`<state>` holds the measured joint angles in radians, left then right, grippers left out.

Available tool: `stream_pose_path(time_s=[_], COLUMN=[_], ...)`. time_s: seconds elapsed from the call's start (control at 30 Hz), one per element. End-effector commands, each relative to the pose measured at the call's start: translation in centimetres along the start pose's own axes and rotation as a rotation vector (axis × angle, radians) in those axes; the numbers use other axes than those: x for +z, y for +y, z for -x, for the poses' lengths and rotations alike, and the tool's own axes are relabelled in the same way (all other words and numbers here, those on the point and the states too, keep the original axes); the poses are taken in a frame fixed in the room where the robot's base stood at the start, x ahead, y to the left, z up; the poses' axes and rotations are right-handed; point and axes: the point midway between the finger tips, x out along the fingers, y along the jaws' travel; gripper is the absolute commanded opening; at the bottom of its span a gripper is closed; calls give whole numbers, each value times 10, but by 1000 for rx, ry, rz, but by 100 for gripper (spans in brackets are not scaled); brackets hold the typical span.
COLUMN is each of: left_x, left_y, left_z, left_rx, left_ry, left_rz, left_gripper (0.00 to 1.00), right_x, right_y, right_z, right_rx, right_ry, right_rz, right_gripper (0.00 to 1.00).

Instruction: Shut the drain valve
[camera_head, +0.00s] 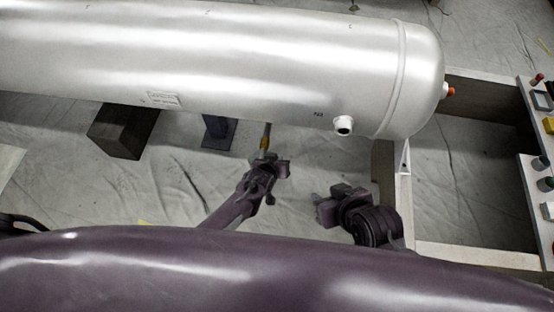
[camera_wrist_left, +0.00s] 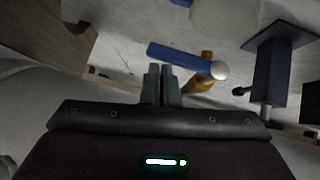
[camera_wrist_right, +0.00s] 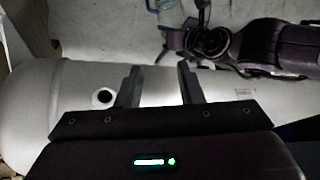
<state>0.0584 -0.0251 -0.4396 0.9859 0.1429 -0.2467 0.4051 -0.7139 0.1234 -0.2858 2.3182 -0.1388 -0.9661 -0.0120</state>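The drain valve has a brass body (camera_wrist_left: 203,83) and a straight blue lever (camera_wrist_left: 180,57) with a pale round end in the left wrist view. In the head view only a bit of brass (camera_head: 265,142) shows below the tank's near edge; the lever is hidden there. My left gripper (camera_head: 265,157) is beside the valve, under the tank's edge. In the left wrist view its fingers (camera_wrist_left: 161,70) are together, tips just short of the lever, with nothing visible between them. My right gripper (camera_head: 318,203) is open and empty; its spread fingers (camera_wrist_right: 160,72) show in the right wrist view.
The large silver tank (camera_head: 230,60) lies above the valve, with an open port (camera_head: 343,126) near its right end. A dark wooden block (camera_head: 125,130) and blue support (camera_head: 218,131) stand beneath it. A beam frame and control panel (camera_head: 540,150) are at right. Wrinkled sheeting covers the floor.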

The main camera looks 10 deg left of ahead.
Motion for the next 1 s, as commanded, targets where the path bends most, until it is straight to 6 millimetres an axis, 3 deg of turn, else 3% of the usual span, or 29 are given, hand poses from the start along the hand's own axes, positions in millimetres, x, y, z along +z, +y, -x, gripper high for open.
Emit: stream_pose_path(time_s=[0.5,0.67,0.83,1.0], left_x=[0,-13,-40,-36], left_y=[2,4,5,11], left_z=[2,11,30,71], left_rx=[4,4,2,2], left_ry=[-5,-3,2,0], left_rz=[0,0,2,2], left_gripper=[0,0,0,0], right_x=[-1,15,31,44], right_y=[0,8,28,46], right_z=[2,9,31,51], right_rx=[0,18,64,104], right_ry=[-3,-126,-310,-461], right_rz=[-1,-17,-55,-100], right_gripper=[34,34,34,34])
